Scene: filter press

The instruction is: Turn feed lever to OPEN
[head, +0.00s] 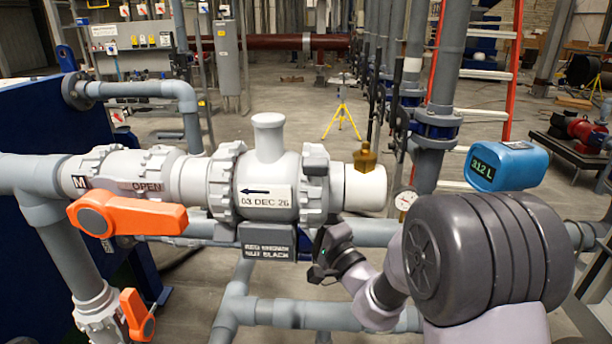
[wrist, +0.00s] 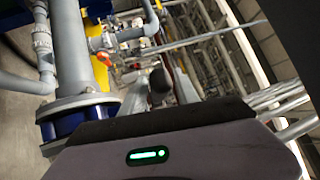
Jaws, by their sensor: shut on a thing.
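A large orange lever (head: 130,215) sits on the grey valve at the left, its handle lying roughly along the pipe. The word OPEN (head: 147,187) is on the valve body above it. A smaller orange lever (head: 137,315) hangs on the pipe below, pointing down. No label tells me which is the feed lever. An orange handle also shows in the wrist view (wrist: 136,34). My gripper (head: 325,262) is right of both levers, apart from them, below the grey pipe fitting. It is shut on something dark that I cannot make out.
A grey fitting (head: 267,150) dated 03 DEC 26 fills the middle, with a dark label plate (head: 267,242) close left of my gripper. A brass plug (head: 365,158), a gauge (head: 406,200) and a blue display reading 312 L (head: 508,166) are at the right. Pipes crowd the space below.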

